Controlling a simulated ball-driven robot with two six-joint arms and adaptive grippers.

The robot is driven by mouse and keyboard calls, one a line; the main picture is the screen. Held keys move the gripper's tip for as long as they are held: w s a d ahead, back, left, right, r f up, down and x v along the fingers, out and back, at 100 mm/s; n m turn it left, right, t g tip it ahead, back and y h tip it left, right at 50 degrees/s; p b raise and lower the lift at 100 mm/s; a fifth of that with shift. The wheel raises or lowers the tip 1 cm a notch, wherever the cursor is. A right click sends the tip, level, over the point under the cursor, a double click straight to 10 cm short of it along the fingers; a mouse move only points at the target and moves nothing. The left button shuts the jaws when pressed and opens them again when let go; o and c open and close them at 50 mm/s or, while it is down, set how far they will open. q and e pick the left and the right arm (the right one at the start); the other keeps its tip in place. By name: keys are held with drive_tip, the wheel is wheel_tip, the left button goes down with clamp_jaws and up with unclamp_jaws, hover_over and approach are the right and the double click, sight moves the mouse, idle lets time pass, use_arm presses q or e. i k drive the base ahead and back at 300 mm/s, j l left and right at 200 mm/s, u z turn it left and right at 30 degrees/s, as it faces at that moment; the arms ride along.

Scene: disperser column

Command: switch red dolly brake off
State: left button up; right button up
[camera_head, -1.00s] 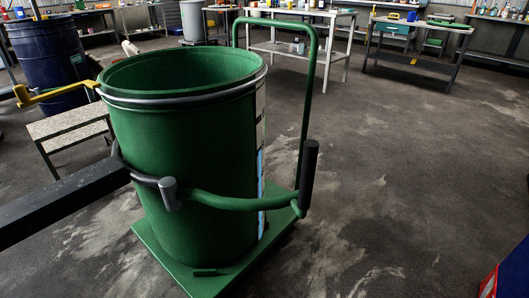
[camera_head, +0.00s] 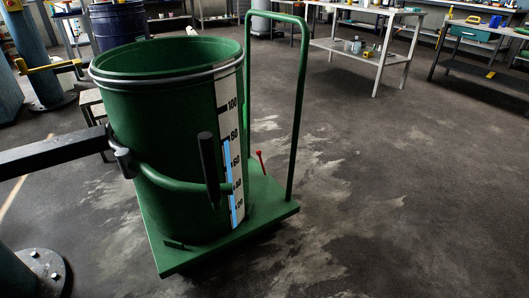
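The red dolly brake lever (camera_head: 260,160) stands up, slightly tilted, from the green dolly (camera_head: 270,204), on the bare platform to the right of the drum. A big green drum (camera_head: 165,170) with a level scale on its side stands on the dolly. The dolly's tall green push handle (camera_head: 303,110) rises behind and right of the lever. Neither of my grippers is in view, so nothing of mine is seen touching the lever.
A black beam (camera_head: 55,152) from the left meets a clamp around the drum, with a green bar and black grip (camera_head: 208,165) in front. A column base (camera_head: 40,272) stands at lower left. Workbenches (camera_head: 365,45) line the back. The floor right of the dolly is clear.

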sight(259, 152)
drive_tip(key=k, duration=0.65)
drive_tip(key=u, duration=2.6)
drive_tip(key=k+l, duration=0.1)
drive_tip(key=l, duration=0.65)
drive_tip(key=k+l, duration=0.1)
drive_tip(key=l, duration=0.7)
drive_tip(key=k+l, duration=0.1)
drive_tip(key=l, duration=0.65)
drive_tip(key=k+l, duration=0.1)
drive_tip(key=l, duration=0.65)
drive_tip(key=k+l, duration=0.1)
drive_tip(key=l, duration=0.7)
drive_tip(key=k+l, duration=0.1)
drive_tip(key=l, duration=0.65)
drive_tip(key=k+l, duration=0.1)
drive_tip(key=l, duration=0.65)
drive_tip(key=k+l, duration=0.1)
drive_tip(key=l, duration=0.7)
